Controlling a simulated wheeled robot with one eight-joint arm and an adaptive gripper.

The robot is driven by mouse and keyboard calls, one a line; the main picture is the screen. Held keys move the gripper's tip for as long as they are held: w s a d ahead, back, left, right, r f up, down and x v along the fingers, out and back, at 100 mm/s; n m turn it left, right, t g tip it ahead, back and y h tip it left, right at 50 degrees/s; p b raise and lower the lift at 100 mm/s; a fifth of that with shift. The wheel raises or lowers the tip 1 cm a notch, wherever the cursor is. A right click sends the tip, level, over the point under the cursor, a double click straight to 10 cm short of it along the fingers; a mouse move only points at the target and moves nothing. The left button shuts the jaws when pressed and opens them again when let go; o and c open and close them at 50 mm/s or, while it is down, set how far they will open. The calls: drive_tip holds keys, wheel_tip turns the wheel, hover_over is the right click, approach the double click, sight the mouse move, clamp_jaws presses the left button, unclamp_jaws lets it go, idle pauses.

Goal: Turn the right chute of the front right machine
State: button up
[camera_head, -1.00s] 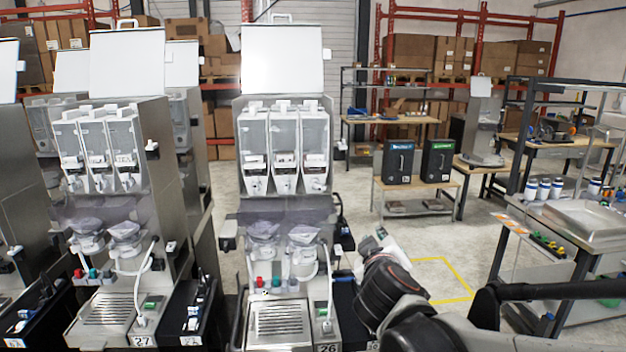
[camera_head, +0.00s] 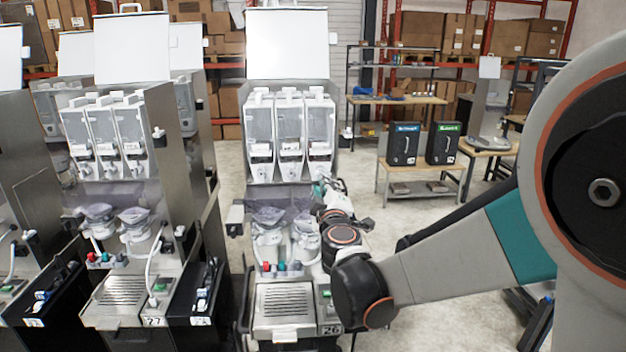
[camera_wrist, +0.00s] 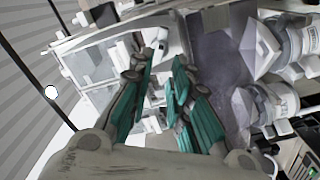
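The front right machine (camera_head: 290,215) stands mid-picture in the head view, marked 26, with three clear canisters side by side. Its right chute (camera_head: 319,167) is the white spout low on the right canister. My gripper (camera_head: 322,188) is just below and in front of this chute, at the machine's right side. In the wrist view my gripper (camera_wrist: 163,66) has its two teal-padded fingers apart, with a gap between them. White canister parts show just beyond the tips. I cannot tell whether a finger touches the chute.
Below the canisters are clear funnels and a row of coloured knobs (camera_head: 280,267) above the drip tray (camera_head: 284,300). A similar machine (camera_head: 125,220) stands close on the left. The floor between is clear.

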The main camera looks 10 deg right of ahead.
drive_tip(key=w, duration=0.6)
drive_tip(key=shift+w, duration=0.4)
drive_tip(key=shift+d, duration=0.1)
clamp_jaws()
